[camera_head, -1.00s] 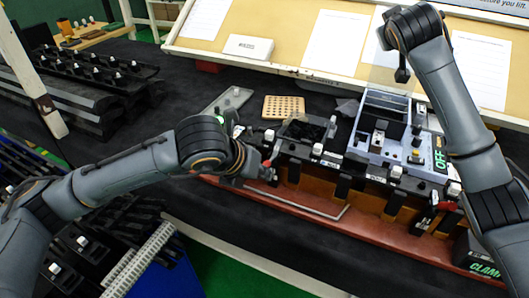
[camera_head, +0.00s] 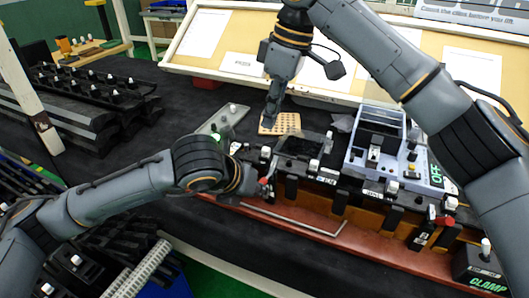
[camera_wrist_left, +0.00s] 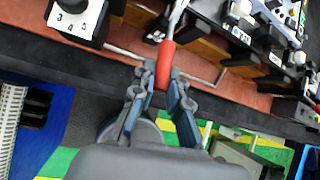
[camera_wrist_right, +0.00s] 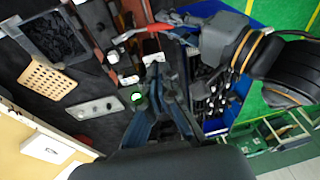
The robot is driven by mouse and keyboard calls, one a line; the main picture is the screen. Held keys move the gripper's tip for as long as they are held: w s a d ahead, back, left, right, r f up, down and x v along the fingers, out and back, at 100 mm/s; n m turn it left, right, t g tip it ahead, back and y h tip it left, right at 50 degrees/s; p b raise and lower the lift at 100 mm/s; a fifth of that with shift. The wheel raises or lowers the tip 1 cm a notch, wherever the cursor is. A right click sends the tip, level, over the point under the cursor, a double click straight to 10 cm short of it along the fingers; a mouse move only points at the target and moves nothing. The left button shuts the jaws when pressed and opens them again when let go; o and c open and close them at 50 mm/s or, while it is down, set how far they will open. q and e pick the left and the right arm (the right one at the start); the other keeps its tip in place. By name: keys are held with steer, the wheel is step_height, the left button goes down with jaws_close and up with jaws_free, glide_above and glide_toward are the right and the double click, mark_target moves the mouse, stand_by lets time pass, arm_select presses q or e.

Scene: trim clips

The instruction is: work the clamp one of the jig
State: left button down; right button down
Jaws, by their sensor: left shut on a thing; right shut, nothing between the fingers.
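The jig (camera_head: 300,218) is a long red-brown base with black blocks and white knobs along it. A red clamp handle (camera_wrist_left: 166,62) is at the jig's left end. My left gripper (camera_wrist_left: 162,80) is shut on this handle; in the head view the left gripper (camera_head: 258,182) mostly hides it. The handle also shows in the right wrist view (camera_wrist_right: 134,34), reaching into my left gripper. My right gripper (camera_head: 268,120) is shut and empty, above the area beside the perforated tan block. Another red handle (camera_head: 443,221) is at the jig's right end.
The perforated tan block (camera_head: 290,124) and a grey plate (camera_head: 224,118) lie behind the jig. A grey-blue unit with a green OFF display (camera_head: 437,174) stands at right. Black racks (camera_head: 90,100) stand at left. A slanted board (camera_head: 300,68) closes the back.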

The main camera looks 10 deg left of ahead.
glide_above(261, 182)
steer(key=w, duration=0.1)
steer(key=x, duration=0.3)
steer(key=d+x, duration=0.1)
steer(key=x, duration=0.5)
steer(key=shift+w+d+f, duration=0.25)
steer(key=shift+d+f, duration=0.1)
steer(key=f, duration=0.1)
steer(key=s+f, duration=0.1)
steer(key=f, duration=0.1)
steer(key=shift+d, duration=0.2)
steer(key=shift+s+f, duration=0.1)
steer(key=shift+f, duration=0.3)
